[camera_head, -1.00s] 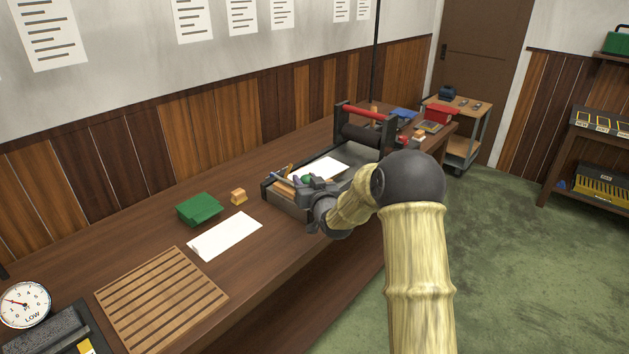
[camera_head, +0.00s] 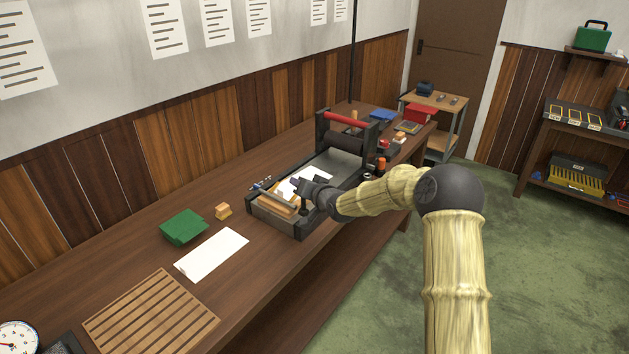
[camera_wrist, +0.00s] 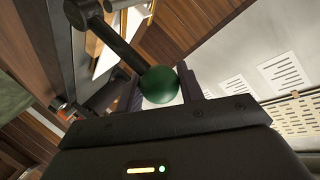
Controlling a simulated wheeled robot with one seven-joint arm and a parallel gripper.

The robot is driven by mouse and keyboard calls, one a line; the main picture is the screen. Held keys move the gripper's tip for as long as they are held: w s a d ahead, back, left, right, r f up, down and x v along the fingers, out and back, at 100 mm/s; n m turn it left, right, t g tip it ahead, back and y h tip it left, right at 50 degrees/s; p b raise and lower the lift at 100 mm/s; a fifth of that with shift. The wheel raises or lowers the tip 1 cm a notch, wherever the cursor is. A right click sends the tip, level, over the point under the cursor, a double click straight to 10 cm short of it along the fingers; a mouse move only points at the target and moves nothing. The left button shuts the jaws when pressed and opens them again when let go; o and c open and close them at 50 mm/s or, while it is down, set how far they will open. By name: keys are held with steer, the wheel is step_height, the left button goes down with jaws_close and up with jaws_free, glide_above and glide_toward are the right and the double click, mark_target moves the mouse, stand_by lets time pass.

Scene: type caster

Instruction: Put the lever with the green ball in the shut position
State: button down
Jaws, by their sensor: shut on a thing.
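The lever's green ball (camera_wrist: 160,85) sits between the two fingers of my gripper (camera_wrist: 158,88) in the wrist view. My gripper is shut on it. The lever's dark rod (camera_wrist: 122,45) runs from the ball up and left to a round dark end beside the press frame. In the head view my gripper (camera_head: 303,190) is over the near end of the press (camera_head: 293,222), above its tray. The ball is hidden there behind my gripper and wrist.
The press has an upright frame with a red bar (camera_head: 345,118) and a dark roller behind my gripper. A green block (camera_head: 184,227), a small wooden block (camera_head: 223,211), white paper (camera_head: 212,254) and a slatted board (camera_head: 150,315) lie on the bench to the left.

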steer(key=shift+w+d+r+m+g+p, duration=0.3)
steer(key=shift+w+d+m+p, duration=0.25)
steer(key=shift+p, duration=0.25)
steer(key=shift+w+d+f+m+g+p, duration=0.45)
steer(key=shift+w+f+m+g+p, duration=0.15)
steer(key=shift+w+m+p, duration=0.3)
steer(key=shift+s+d, duration=0.1)
steer(key=c, duration=0.9)
jaws_free()
steer(key=b+v, duration=0.2)
steer(key=v, duration=1.5)
steer(key=shift+d, duration=0.35)
